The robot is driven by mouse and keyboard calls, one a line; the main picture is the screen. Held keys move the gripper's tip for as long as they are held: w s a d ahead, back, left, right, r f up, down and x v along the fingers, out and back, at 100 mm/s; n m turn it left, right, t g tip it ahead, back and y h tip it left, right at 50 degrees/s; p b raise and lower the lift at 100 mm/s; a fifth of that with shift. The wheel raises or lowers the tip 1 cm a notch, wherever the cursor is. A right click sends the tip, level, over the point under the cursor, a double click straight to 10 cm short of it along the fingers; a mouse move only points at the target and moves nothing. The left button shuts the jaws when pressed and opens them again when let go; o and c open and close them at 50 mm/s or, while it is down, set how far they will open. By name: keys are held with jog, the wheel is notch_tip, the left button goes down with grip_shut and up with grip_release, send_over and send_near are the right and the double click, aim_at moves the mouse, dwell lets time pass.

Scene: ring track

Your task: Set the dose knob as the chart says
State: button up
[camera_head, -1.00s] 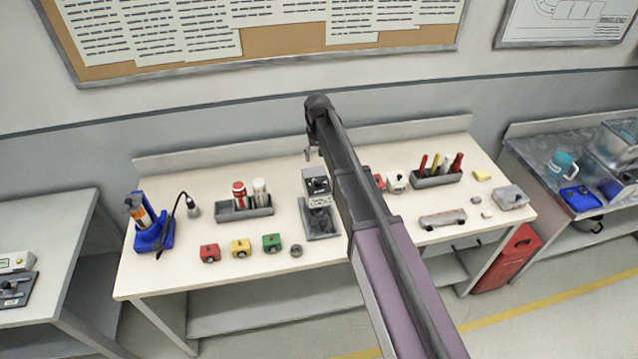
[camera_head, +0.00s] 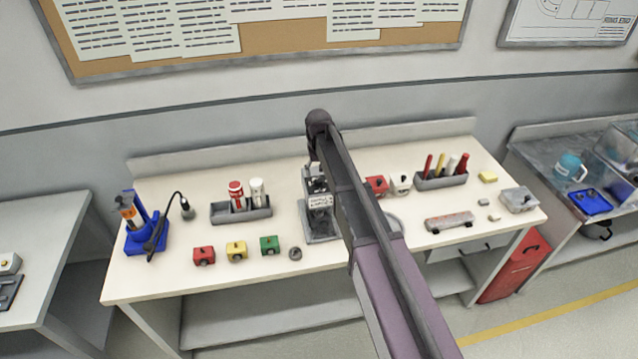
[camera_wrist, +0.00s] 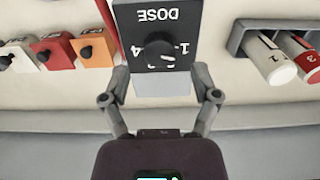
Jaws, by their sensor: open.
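The dose unit (camera_head: 320,203), a grey device on a base plate, stands mid-bench, partly hidden by my arm. In the wrist view its dark panel (camera_wrist: 187,15) reads DOSE upside down. The black dose knob (camera_wrist: 160,50) sits on this panel, with marks including 1 and 4 around it; its setting is hard to read. My gripper (camera_wrist: 161,76) is open, its fingers spread to both sides of the panel, with nothing held. Printed sheets (camera_head: 205,25) hang on the board; their text is too small to read, and I cannot tell which is the chart.
Red, yellow and green blocks (camera_head: 237,250) line the bench front. A grey tray (camera_head: 240,213) with a red and a white bottle stands left of the unit. A blue stand (camera_head: 146,235) is at far left. A marker tray (camera_head: 440,180) and small boxes are at right.

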aim_at(319, 178)
jog(key=shift+f+b, duration=1.2)
jog(key=shift+f, duration=0.3)
grip_shut()
